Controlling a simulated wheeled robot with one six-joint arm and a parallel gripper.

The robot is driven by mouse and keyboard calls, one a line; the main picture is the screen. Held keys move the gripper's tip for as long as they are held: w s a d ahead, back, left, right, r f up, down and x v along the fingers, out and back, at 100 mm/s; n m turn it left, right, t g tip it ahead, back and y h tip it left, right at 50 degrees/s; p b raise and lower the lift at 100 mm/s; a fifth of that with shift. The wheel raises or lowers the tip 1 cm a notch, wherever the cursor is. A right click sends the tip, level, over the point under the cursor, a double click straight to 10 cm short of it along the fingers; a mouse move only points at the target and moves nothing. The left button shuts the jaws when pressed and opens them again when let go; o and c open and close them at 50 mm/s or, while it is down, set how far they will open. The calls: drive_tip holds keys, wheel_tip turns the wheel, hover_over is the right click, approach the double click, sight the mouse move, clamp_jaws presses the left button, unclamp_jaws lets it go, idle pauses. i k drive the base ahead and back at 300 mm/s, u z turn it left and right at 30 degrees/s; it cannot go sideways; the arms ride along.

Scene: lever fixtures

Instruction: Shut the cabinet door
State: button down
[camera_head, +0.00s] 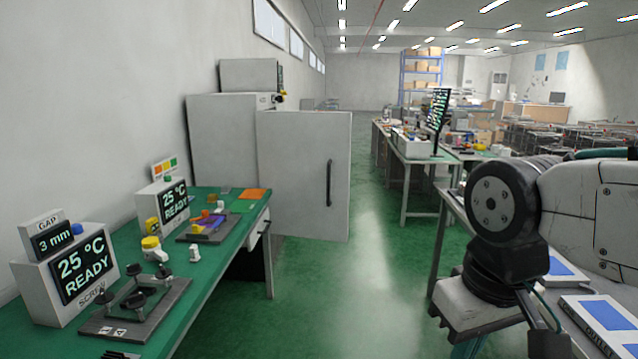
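The grey cabinet (218,140) stands against the left wall, beyond the green bench. Its door (300,170) is swung open into the aisle, with its flat face toward me. A dark vertical handle (329,183) is on the door near its right edge. My arm fills the right side of the view, with dark joints and white links. It is apart from the door. The fingers of my gripper do not show.
A green bench (207,296) with display boxes and a lever fixture (134,305) is at the left front. A table (447,204) with white-and-blue boxes lies under my arm at right. Another cluttered bench (404,158) stands beyond. The green floor (345,290) between is clear.

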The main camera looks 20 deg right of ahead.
sight(304, 157)
drive_tip(key=i, duration=2)
drive_tip(key=z, duration=0.2)
drive_tip(key=k, duration=1)
drive_tip(key=z, duration=0.95)
drive_tip(key=i, duration=1.5)
drive_tip(key=u, duration=1)
drive_tip(key=i, duration=0.55)
drive_tip(key=u, duration=0.6)
